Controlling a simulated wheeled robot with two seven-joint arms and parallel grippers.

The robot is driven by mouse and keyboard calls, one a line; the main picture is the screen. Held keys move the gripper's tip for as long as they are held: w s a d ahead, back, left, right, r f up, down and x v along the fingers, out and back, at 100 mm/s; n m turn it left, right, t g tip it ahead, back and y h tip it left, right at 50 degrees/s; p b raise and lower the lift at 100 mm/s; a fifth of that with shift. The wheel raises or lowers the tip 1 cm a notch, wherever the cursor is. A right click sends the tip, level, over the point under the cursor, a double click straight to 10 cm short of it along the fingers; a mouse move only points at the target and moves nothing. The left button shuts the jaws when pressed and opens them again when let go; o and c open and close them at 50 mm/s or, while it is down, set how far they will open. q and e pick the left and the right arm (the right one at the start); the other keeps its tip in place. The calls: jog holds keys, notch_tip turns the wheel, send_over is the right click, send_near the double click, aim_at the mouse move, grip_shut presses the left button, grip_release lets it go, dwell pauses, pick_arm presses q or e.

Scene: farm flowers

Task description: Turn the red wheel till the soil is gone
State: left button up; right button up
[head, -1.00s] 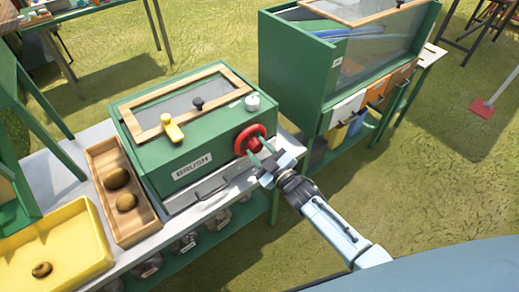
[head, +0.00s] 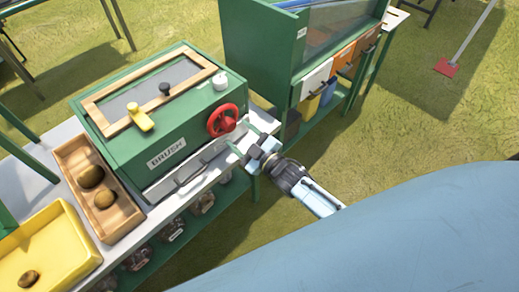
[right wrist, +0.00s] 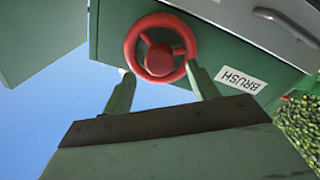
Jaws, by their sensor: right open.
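The red wheel (head: 226,124) is on the front right of the green box marked BRUSH (head: 130,153). My right gripper (head: 239,138) is open and empty, just in front of and below right of the wheel in the head view. In the right wrist view, the wheel (right wrist: 160,60) shows between and beyond the two fingertips (right wrist: 158,72), which sit at its lower left and lower right. I cannot tell whether they touch the rim. No soil can be made out through the box's window (head: 165,90). My left gripper is not in view.
A wooden tray (head: 118,232) with brown lumps and a yellow tray (head: 75,262) with one lump stand left of the box. A green cabinet (head: 255,50) stands to the right. Grass lies beyond.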

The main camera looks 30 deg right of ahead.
jog(key=v, duration=0.9)
jog(key=shift+s+d, duration=0.15)
jog(key=shift+s, duration=0.15)
dwell(0.6)
jog(key=s+d+f+m+g+h+b, duration=0.1)
jog(key=s+f+m+g, duration=0.2)
jog(key=f, duration=0.6)
jog(key=s+d+f+g+h, duration=0.1)
jog(key=s+f+g+h, duration=0.1)
jog(key=s+f, duration=0.45)
jog(key=s+d+f+m+g+h+b, duration=0.1)
jog(key=s+d+f+m+g, duration=0.15)
jog(key=f, duration=0.75)
jog(key=s+f+m+g+b, duration=0.1)
jog(key=s+f+g, duration=0.3)
jog(key=s+f, duration=0.3)
jog(key=s+f+m+g+h, duration=0.1)
jog(key=s+f+g, duration=0.4)
jog(key=s, duration=1.2)
notch_tip(320, 180, down, 2)
jog(key=shift+s+d+f+h+b, duration=0.2)
jog(key=shift+s+d+h+b, duration=0.1)
jog(key=shift+b, duration=0.1)
